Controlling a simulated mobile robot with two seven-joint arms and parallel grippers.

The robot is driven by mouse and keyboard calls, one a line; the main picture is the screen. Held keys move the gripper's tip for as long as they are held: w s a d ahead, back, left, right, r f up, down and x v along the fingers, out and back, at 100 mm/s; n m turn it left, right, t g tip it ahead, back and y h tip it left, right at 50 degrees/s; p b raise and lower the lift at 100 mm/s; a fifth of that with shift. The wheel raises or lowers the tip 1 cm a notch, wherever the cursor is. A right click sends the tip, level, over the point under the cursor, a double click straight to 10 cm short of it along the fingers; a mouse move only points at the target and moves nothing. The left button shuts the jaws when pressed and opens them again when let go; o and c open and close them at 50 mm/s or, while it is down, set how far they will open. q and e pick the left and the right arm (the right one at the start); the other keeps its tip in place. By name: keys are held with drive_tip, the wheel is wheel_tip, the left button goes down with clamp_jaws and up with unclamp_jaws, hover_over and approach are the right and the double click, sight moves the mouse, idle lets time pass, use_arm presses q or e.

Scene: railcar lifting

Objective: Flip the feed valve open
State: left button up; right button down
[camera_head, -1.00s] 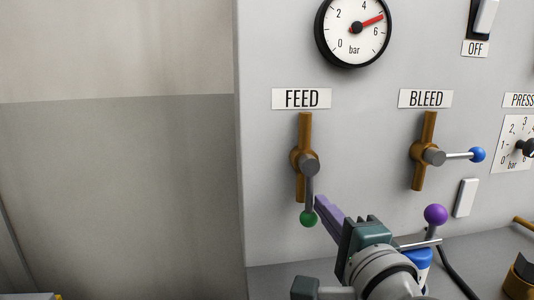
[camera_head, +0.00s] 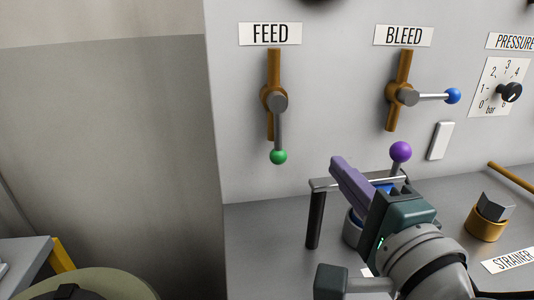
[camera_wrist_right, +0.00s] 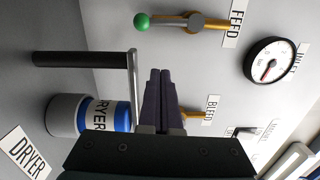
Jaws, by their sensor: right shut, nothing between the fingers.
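The feed valve is a brass pipe with a grey hub (camera_head: 277,101) under the FEED label (camera_head: 270,34). Its lever points straight down along the pipe and ends in a green ball (camera_head: 278,157). In the right wrist view the green ball (camera_wrist_right: 142,22) is at the top, beyond the fingertips and apart from them. My right gripper (camera_head: 338,163) is shut and empty, its purple fingers below and to the right of the green ball in the head view. It also shows in the right wrist view (camera_wrist_right: 160,75). My left gripper is not in view.
The bleed valve (camera_head: 404,94) has a blue-ball lever pointing right. A purple-ball lever (camera_head: 401,152) and a metal bar on a black post (camera_head: 315,220) stand close to my right fingers. A blue-and-grey dryer canister (camera_wrist_right: 108,115) is nearby. A brass strainer (camera_head: 486,224) sits at right.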

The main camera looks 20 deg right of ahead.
drive_tip(key=shift+s+a, duration=0.2)
drive_tip(key=shift+s, duration=0.85)
drive_tip(key=s+a+n+g+y+p, duration=0.5)
drive_tip(key=a+n+y, duration=0.4)
drive_tip(key=n, duration=0.6)
drive_tip(key=s+d+n+g+h+p, duration=0.1)
drive_tip(key=s+d+n+g+h, duration=0.25)
drive_tip(key=s+g, duration=0.2)
drive_tip(key=s+d+n+g+h+p, duration=0.2)
drive_tip(key=s+n+g, duration=0.2)
drive_tip(key=s, duration=0.3)
wheel_tip(320, 180, up, 36)
drive_tip(key=p, duration=3.6)
drive_tip(key=shift+a, duration=0.35)
